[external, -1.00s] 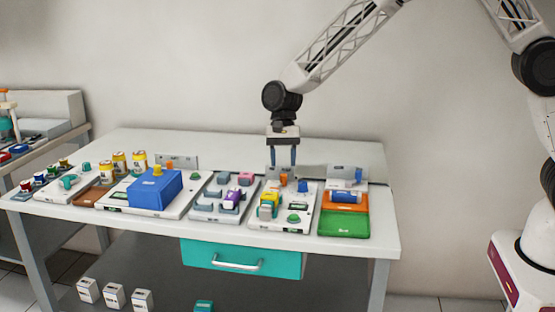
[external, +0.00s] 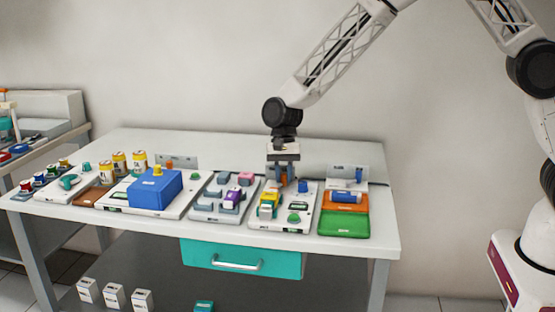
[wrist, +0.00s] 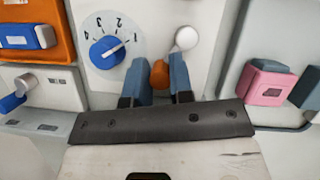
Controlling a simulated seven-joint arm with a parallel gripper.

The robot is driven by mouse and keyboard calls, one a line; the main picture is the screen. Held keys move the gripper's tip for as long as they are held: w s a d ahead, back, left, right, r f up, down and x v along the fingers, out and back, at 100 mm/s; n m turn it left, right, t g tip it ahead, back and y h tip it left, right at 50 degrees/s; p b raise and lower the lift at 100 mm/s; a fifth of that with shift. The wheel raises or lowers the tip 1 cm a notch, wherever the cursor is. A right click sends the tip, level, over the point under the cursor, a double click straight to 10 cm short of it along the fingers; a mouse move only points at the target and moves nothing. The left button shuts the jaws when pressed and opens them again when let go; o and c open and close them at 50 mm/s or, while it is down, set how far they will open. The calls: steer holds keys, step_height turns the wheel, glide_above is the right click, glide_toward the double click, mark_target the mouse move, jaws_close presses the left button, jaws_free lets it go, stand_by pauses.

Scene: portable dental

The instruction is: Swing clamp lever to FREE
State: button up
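An orange upright piece (wrist: 160,73), which looks like the clamp lever's handle, is on a white panel. Beside it are a blue pointer knob (wrist: 106,51) on a numbered dial and a pale round knob (wrist: 186,38). My gripper (wrist: 161,76) is low over the panel with its two blue fingers on either side of the orange piece. Only a narrow gap shows there, and I cannot tell whether the fingers press on it. In the external view my gripper (external: 281,177) is down at the panel's back, beside the blue knob (external: 303,185). No FREE mark is readable.
An orange tray (external: 336,207) and a green tray (external: 343,224) lie right of the panel. A grey unit with pink and purple pieces (external: 234,195) stands close on the left. A large blue box (external: 155,190) is further left. The table's front edge is clear.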

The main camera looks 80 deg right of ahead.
jaws_close()
steer(key=shift+w+d+n+g+h, duration=0.15)
steer(key=shift+w+n+g, duration=0.15)
steer(key=shift+n, duration=0.55)
steer(key=shift+w+d+n+g+h, duration=0.15)
steer(key=shift+w+n+g, duration=0.15)
steer(key=shift+n, duration=0.55)
steer(key=n, duration=0.1)
steer(key=w+n+g, duration=0.1)
steer(key=n, duration=0.1)
steer(key=shift+w+n+h, duration=0.1)
steer(key=shift+n+h, duration=0.2)
steer(key=shift+h, duration=0.1)
steer(key=n, duration=0.1)
steer(key=w+n+h, duration=0.1)
steer(key=n, duration=0.1)
steer(key=n+g, duration=0.1)
steer(key=shift+w+a, duration=0.2)
steer(key=shift+a, duration=0.05)
steer(key=shift+w+a+n+h, duration=0.1)
steer(key=shift+w+n+h, duration=0.2)
steer(key=shift+n, duration=0.45)
steer(key=shift+w+a+n+h, duration=0.1)
steer(key=shift+n+h, duration=0.3)
steer(key=shift+n, duration=0.35)
